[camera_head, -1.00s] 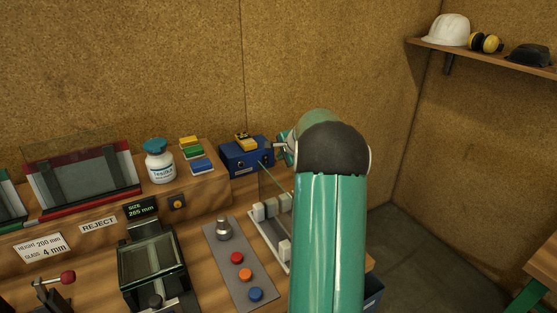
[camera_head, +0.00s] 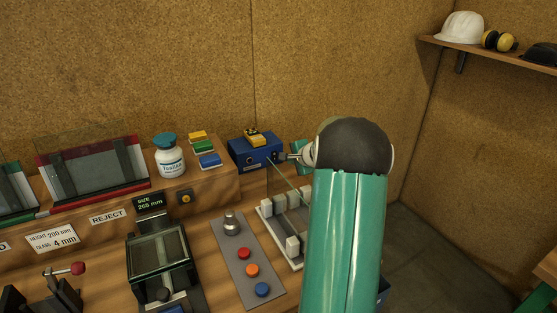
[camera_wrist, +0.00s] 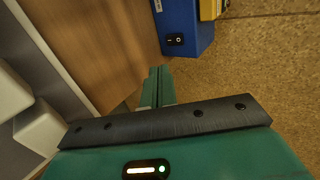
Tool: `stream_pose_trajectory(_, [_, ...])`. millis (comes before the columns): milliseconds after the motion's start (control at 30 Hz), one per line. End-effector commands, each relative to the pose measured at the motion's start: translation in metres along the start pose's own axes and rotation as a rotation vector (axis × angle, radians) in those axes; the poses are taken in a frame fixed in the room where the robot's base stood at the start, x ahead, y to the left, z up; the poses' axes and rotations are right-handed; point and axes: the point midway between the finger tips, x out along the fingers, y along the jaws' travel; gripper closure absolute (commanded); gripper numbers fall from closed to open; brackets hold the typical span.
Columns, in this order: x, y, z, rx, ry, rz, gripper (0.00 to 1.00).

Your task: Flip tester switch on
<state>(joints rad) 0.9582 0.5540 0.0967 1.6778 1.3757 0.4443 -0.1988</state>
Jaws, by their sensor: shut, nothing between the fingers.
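The tester is a blue box (camera_head: 254,150) on the raised wooden shelf against the back wall, with a yellow item on top. In the wrist view the tester (camera_wrist: 183,22) is at the top, and its small black rocker switch (camera_wrist: 174,40) shows on its face with white marks. My gripper (camera_wrist: 160,70) is shut and empty, its fingertips below and slightly left of the switch in that picture, apart from it. In the head view my gripper (camera_head: 294,155) is just right of the tester, partly hidden by my own arm.
A slotted rack (camera_head: 283,226) with white blocks and a glass pane stands below the tester. A panel with coloured buttons (camera_head: 248,262) is left of it. A white bottle (camera_head: 169,158) and coloured blocks (camera_head: 206,151) sit left of the tester.

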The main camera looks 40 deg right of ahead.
Motion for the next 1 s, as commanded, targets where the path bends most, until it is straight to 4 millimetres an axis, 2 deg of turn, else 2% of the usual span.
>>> stream_pose_trajectory(200, [-0.001, 0.007, -0.003, 0.001, 0.019, -0.025, 1.0])
stream_pose_trajectory(600, [0.003, 0.007, -0.003, 0.0, 0.019, -0.025, 1.0])
stream_pose_trajectory(767, [0.022, 0.007, -0.003, 0.0, 0.017, -0.024, 1.0])
stream_pose_trajectory(1000, [0.068, 0.006, -0.003, 0.0, 0.016, -0.025, 1.0])
